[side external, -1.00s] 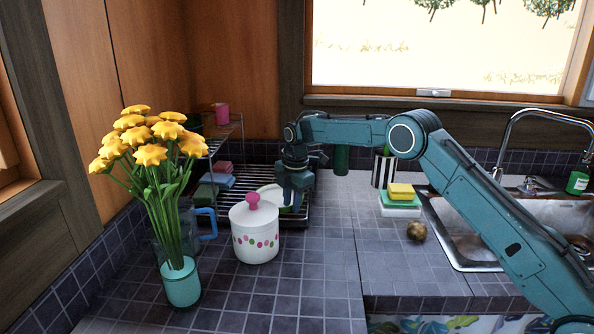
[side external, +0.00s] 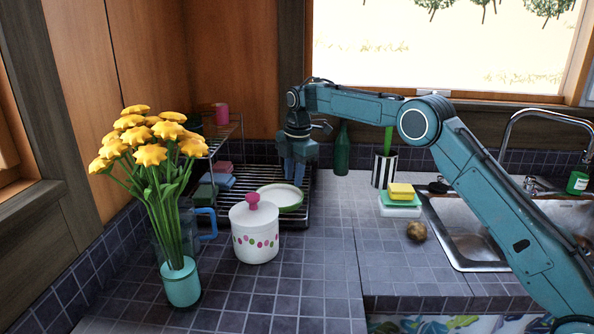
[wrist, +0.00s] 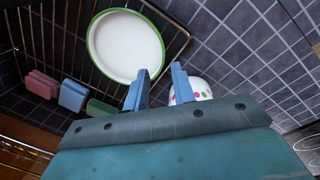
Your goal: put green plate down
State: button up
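The green plate (side external: 281,197), white inside with a green rim, lies on the dark wire dish rack (side external: 308,212) behind the white canister. In the wrist view the plate (wrist: 125,46) lies face up on the rack bars, beyond the fingertips. My gripper (side external: 294,180) is above the plate's back right side. Its two blue fingers (wrist: 160,85) are apart with nothing between them, and they look clear of the plate.
The white dotted canister (side external: 254,240) with a pink knob stands just in front of the rack. A vase of yellow flowers (side external: 181,280) is at the left. A green bottle (side external: 342,152) stands behind, right of my gripper. Counter to the right of the canister is clear.

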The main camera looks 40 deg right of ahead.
jog(key=shift+s+r, duration=0.2)
jog(key=shift+r, duration=1.7)
jog(key=s+a+r+m+t, duration=0.1)
jog(key=s+r+m, duration=0.3)
jog(key=s+r, duration=0.45)
jog(key=s+a+r+m+t, duration=0.1)
jog(key=s+r+m, duration=0.4)
jog(key=s, duration=0.7)
jog(key=s+f+m+t, duration=0.1)
jog(key=s+f+m, duration=0.3)
jog(key=s, duration=0.8)
jog(key=s+f+m+t, duration=0.1)
jog(key=s+f+m, duration=0.3)
jog(key=s, duration=0.9)
jog(key=shift+a+f+m, duration=0.15)
jog(key=shift+f+m, duration=0.05)
jog(key=shift+m, duration=0.3)
jog(key=shift+w, duration=0.1)
